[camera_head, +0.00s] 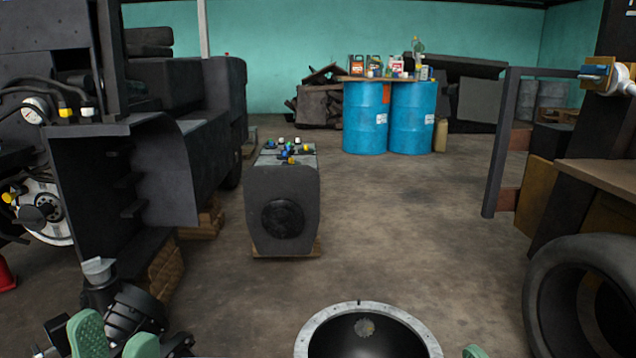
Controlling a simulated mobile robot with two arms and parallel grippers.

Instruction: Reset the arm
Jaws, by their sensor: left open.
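My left gripper (113,342) shows at the bottom left, with two green fingertips apart and nothing seen between them. Its arm is cut off by the picture's lower edge. Green tips of my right gripper (490,352) just show at the bottom edge, right of the middle. Most of it is out of view, so its opening cannot be judged. The stripped forklift (165,165) stands at the left, with a gauge and a bare wheel hub on its near side.
A dark block-shaped unit (283,200) with small coloured parts on top stands mid-floor. Two blue drums (366,125) carry a board of bottles and cans. A large tyre (560,295) and a workbench (605,175) are at the right.

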